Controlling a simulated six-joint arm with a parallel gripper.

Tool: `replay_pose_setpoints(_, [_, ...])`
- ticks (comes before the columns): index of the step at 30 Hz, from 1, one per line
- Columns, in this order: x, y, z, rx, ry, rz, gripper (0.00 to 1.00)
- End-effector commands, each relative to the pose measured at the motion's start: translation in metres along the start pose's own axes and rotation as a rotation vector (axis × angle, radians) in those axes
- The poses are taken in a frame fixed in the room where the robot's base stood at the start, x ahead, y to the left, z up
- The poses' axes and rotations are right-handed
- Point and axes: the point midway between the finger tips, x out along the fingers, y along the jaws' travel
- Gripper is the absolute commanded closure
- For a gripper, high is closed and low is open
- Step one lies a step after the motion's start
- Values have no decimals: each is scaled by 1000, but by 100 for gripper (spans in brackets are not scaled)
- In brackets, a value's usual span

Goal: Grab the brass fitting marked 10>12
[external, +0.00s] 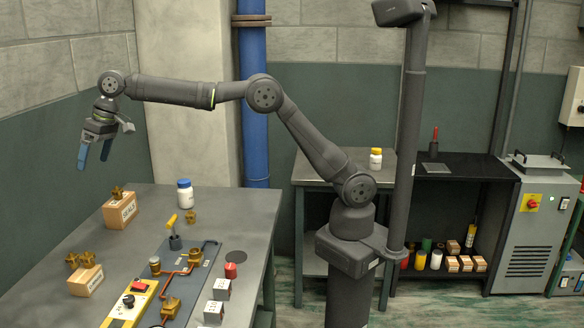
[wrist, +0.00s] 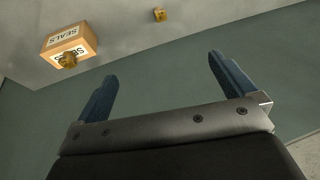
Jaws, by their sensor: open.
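My gripper (external: 94,158) is open and empty, raised at the left beyond the workbench's far left edge. Its two blue fingers also show in the wrist view (wrist: 162,72), with nothing between them. Several brass fittings are in view. One brass fitting (external: 117,192) sits on the far seals box and also shows in the wrist view (wrist: 67,60). Another brass fitting (external: 190,217) is on the bench near the white bottle; a small brass piece (wrist: 160,14) shows at the wrist view's top. More brass fittings (external: 80,260) are by the nearer box. I cannot read a 10>12 marking on any.
The seals box (external: 122,211) stands on the grey workbench (external: 150,222), with a nearer box (external: 86,282) in front. A white bottle (external: 185,195) with a blue cap stands at the back. A panel with copper piping (external: 192,267) and a yellow-handled tool (external: 172,226) occupies the middle.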

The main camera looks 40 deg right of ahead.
Motion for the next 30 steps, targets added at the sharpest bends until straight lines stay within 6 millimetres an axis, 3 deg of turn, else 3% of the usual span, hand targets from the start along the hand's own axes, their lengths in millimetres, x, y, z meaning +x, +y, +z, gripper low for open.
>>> replay_pose_setpoints(12, [0, 0, 0, 0, 0, 0, 2])
replay_pose_setpoints(18, [0, 0, 0, 0, 0, 0, 39])
replay_pose_setpoints(26, [2, 0, 0, -2, 0, 0, 39])
replay_pose_setpoints(30, [29, -1, 1, -59, 24, 0, 39])
